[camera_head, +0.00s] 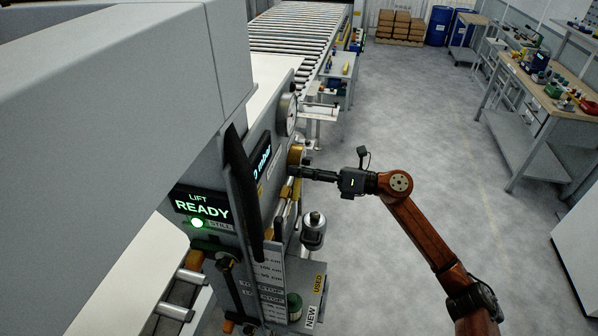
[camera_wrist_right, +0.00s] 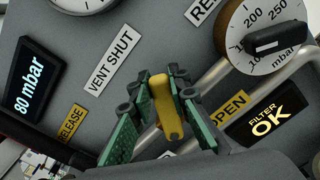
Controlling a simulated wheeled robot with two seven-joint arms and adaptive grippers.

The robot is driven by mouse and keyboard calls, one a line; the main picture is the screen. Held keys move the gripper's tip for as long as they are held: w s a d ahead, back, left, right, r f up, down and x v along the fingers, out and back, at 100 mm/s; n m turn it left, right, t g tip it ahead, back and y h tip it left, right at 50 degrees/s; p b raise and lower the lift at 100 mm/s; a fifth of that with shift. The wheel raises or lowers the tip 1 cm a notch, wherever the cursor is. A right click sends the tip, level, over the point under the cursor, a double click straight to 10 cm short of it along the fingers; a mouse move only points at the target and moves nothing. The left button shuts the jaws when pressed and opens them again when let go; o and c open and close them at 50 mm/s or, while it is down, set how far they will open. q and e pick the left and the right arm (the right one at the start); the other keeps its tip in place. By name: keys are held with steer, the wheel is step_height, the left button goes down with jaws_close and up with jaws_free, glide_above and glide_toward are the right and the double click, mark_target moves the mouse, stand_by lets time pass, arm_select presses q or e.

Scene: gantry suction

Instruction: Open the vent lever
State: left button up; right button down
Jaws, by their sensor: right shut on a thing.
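The vent lever (camera_wrist_right: 166,106) is a yellow handle on the grey panel, seen in the right wrist view. It stands between the green pads of my right gripper (camera_wrist_right: 158,108), which is shut on it. A "VENT SHUT" label (camera_wrist_right: 114,61) is up and left of the lever. A yellow "OPEN" label (camera_wrist_right: 228,107) is to its right, partly covered by a finger. In the head view my right gripper (camera_head: 302,173) reaches the panel's side from the right; I cannot make out the lever clearly there. My left gripper is not in view.
A "RELEASE" label (camera_wrist_right: 71,124), a pressure display (camera_wrist_right: 33,83) reading 80 mbar, a dial with a black knob (camera_wrist_right: 276,40) and a "FILTER OK" display (camera_wrist_right: 267,115) surround the lever. A green-lit display (camera_head: 201,206) reads "LIFT READY". Floor (camera_head: 400,120) right of the panel is open.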

steer(key=c, duration=1.8)
jaws_free()
steer(key=shift+d, duration=0.1)
steer(key=v, duration=1.2)
